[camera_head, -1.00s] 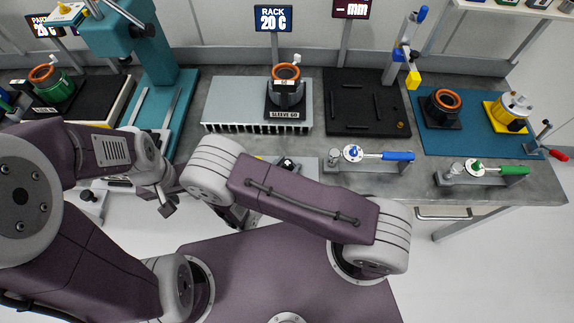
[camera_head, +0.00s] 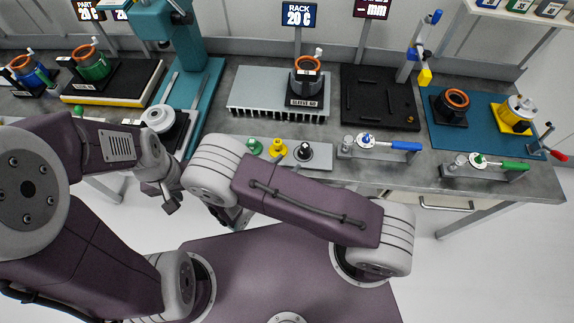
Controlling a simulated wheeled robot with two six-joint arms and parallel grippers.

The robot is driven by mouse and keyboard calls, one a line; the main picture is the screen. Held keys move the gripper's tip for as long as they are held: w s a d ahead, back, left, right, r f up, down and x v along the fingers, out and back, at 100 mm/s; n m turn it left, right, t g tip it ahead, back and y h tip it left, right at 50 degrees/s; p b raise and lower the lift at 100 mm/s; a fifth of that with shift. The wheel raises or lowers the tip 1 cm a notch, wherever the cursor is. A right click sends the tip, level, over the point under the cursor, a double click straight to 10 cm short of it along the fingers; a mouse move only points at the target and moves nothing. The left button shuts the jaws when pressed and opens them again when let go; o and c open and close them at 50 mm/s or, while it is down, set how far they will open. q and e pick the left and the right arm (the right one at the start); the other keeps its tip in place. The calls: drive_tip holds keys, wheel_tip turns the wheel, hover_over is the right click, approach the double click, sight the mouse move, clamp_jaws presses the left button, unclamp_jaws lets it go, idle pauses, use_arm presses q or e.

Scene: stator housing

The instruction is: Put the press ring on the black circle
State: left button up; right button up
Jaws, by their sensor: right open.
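I cannot clearly pick out the press ring. A pale round piece (camera_head: 158,118) sits on a dark base at the front left of the bench. I cannot tell whether that disc is the black circle. My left gripper (camera_head: 170,206) hangs in front of the bench, and its jaw gap is unclear. My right gripper (camera_head: 236,216) is open, mostly hidden behind its arm, and apart from the bench.
A teal press (camera_head: 190,45) stands at the left. A finned rack (camera_head: 255,92) holds a dark housing with an orange top (camera_head: 307,66). A black tray (camera_head: 372,100) and a blue mat (camera_head: 470,135) lie right. Blue-handled (camera_head: 405,146) and green-handled (camera_head: 512,166) tools rest at the front.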

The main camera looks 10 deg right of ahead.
drive_tip(key=s+d+r+m+g+y, duration=0.3)
drive_tip(key=s+d+r+m+g, duration=0.2)
drive_tip(key=s+d+m+g, duration=0.7)
drive_tip(key=w+a+r+m+t+y, duration=0.2)
drive_tip(key=w+r+m+t+y, duration=0.1)
drive_tip(key=m, duration=1.2)
wheel_tip(320, 180, up, 3)
drive_tip(key=w+y, duration=0.1)
drive_tip(key=y, duration=0.2)
drive_tip(key=shift+w+a+f+t+y, duration=0.15)
drive_tip(key=shift+a+t+y, duration=0.15)
drive_tip(key=shift+a+y, duration=0.1)
